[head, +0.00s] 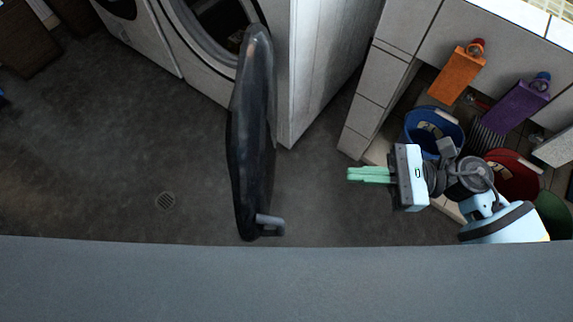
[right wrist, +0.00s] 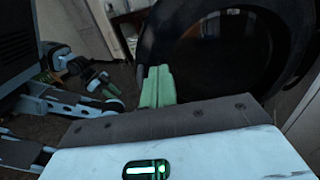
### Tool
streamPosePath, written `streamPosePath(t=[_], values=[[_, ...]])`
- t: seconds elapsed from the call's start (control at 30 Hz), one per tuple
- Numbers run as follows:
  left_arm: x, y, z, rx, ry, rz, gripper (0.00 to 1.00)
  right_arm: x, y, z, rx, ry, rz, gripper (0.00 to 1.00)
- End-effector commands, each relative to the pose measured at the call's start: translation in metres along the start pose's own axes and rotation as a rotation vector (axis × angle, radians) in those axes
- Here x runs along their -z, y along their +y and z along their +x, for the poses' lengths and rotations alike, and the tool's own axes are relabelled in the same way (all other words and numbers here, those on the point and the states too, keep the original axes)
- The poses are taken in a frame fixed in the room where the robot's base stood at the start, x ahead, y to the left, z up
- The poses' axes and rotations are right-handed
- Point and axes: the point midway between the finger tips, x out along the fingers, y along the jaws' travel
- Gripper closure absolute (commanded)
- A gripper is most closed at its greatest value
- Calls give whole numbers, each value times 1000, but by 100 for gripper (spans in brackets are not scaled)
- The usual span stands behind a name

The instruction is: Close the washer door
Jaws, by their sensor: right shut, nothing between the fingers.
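The washer (head: 200,65) stands at the top of the head view with its round opening showing. Its dark round door (head: 250,130) is swung wide open, standing out toward the bottom, with a small grey handle (head: 268,222) at its near end. My right gripper (head: 350,174) is shut and empty, its green fingers pointing left at the door with a clear gap between. In the right wrist view, the shut green fingertips (right wrist: 158,72) show in front of the large dark door (right wrist: 225,55).
A tiled structure (head: 375,95) stands right of the washer. Blue (head: 435,125) and red (head: 512,175) buckets, with orange (head: 457,72) and purple (head: 515,105) items above, lie near my right arm.

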Motion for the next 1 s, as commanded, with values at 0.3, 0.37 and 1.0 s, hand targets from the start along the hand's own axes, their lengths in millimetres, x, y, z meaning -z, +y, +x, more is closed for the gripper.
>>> streamPosePath(t=[0.3,0.37,1.0], values=[[2,-1,-1,3,2,2,69,-2,0,13,-1,-3,-2,100],[2,-1,-2,3,2,1,69,-2,0,21,-2,-3,-3,100],[3,3,-12,-2,-3,0,69,-2,-1,128,2,-2,1,100]])
